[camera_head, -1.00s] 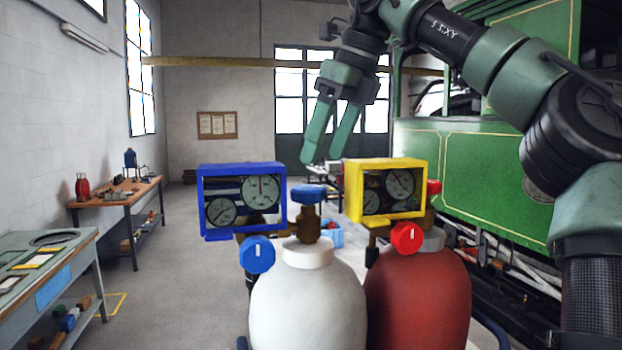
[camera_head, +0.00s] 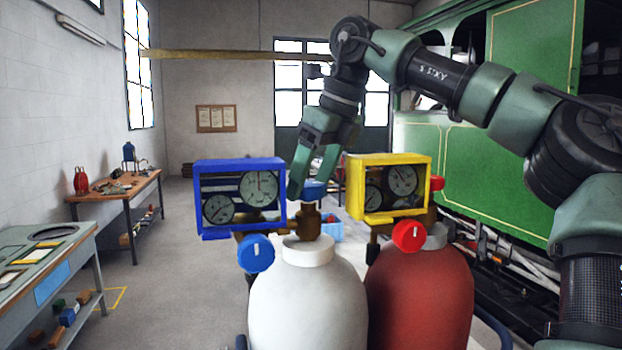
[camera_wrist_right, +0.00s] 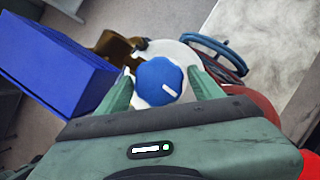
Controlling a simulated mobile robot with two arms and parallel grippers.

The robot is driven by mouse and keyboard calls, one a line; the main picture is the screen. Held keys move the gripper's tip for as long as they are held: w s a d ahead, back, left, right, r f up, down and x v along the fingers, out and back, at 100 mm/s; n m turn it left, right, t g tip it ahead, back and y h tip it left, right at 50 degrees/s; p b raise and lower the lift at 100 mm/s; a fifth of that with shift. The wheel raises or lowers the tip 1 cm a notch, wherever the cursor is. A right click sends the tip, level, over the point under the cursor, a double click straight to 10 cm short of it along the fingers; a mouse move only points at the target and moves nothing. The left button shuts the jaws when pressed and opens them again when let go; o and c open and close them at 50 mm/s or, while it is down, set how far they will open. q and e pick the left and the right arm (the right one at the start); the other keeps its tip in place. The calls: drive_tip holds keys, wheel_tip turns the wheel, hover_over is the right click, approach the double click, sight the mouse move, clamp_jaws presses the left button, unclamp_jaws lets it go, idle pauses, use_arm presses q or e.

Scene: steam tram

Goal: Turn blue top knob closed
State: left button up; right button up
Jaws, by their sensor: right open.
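The blue top knob (camera_head: 314,190) sits on the brass valve on top of the white cylinder (camera_head: 306,300). In the right wrist view the knob (camera_wrist_right: 159,80) is a blue disc with a white line mark, lying between the two fingers. My right gripper (camera_head: 308,192) is open and points down at the knob from above. In the head view its fingers hide part of the knob. I cannot tell whether either finger touches it. A second blue knob (camera_head: 256,253) faces forward on the left side of the valve. My left gripper is not in view.
A blue gauge box (camera_head: 240,163) stands close left of the knob, and a yellow gauge box (camera_head: 390,214) stands to the right. A red cylinder (camera_head: 420,305) with a red knob (camera_head: 408,236) is beside the white one. Workbenches line the left wall.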

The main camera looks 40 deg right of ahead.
drive_tip(key=shift+s+a+r, duration=0.1)
drive_tip(key=shift+s+a, duration=0.05)
drive_tip(key=c, duration=1.1)
drive_tip(key=shift+m, duration=0.4)
drive_tip(key=shift+m+h, duration=0.4)
drive_tip(key=shift+m, duration=0.2)
drive_tip(key=shift+a+m+h, duration=0.1)
drive_tip(key=shift+m+h, duration=0.45)
drive_tip(key=shift+m, duration=0.85)
drive_tip(key=shift+a+m+h, duration=0.1)
drive_tip(key=shift+m+h, duration=0.45)
drive_tip(key=shift+m, duration=0.85)
drive_tip(key=shift+g, duration=0.3)
